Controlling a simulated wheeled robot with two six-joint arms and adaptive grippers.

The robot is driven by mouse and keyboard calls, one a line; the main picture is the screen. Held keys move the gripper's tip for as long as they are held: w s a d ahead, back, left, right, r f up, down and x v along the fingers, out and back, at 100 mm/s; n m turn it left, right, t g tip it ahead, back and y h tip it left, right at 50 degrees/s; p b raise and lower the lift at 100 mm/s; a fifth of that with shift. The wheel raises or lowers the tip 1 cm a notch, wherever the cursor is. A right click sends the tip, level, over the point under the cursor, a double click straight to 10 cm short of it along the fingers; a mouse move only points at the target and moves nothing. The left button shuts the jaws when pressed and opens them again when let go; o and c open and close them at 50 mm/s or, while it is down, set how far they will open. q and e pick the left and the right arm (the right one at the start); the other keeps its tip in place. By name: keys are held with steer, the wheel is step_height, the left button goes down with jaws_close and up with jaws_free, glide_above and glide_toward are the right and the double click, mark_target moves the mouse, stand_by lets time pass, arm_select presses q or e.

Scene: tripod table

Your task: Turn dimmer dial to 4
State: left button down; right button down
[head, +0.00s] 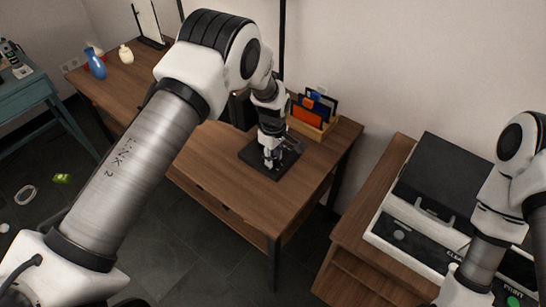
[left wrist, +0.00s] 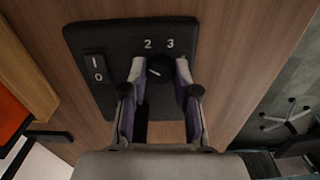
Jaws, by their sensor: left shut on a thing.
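The dimmer is a flat black panel (head: 257,166) on the wooden desk. In the left wrist view the panel (left wrist: 97,40) carries a round black dial (left wrist: 159,68), printed numerals 2 and 3 above it, and a rocker switch (left wrist: 97,68) marked I and O at left. A small white mark shows on the dial; its exact setting is hard to read. Other numerals are hidden by the fingers. My left gripper (head: 270,158) points down over the panel. Its fingers (left wrist: 159,75) are shut on the dial, one on each side. My right gripper is out of view.
A wooden organizer (head: 309,126) with coloured folders stands right behind the panel. A blue vase (head: 96,63) and a small cream bottle (head: 126,54) stand at the desk's far left. A printer-like machine (head: 440,185) sits on the right table. The desk's front part is clear.

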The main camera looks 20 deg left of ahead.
arm_select(q)
steer(key=m, duration=0.6)
steer(key=shift+s+f, duration=0.2)
steer(key=m, duration=0.6)
steer(key=shift+d+m, duration=0.1)
steer(key=shift+m, duration=0.3)
steer(key=m, duration=0.6)
steer(key=shift+p, duration=0.35)
steer(key=m, duration=0.5)
steer(key=shift+m+p, duration=0.35)
steer(key=shift+m, duration=0.05)
steer(key=c, duration=0.9)
jaws_free()
steer(key=shift+o, duration=0.2)
steer(key=shift+w, duration=0.1)
steer(key=shift+r, duration=0.1)
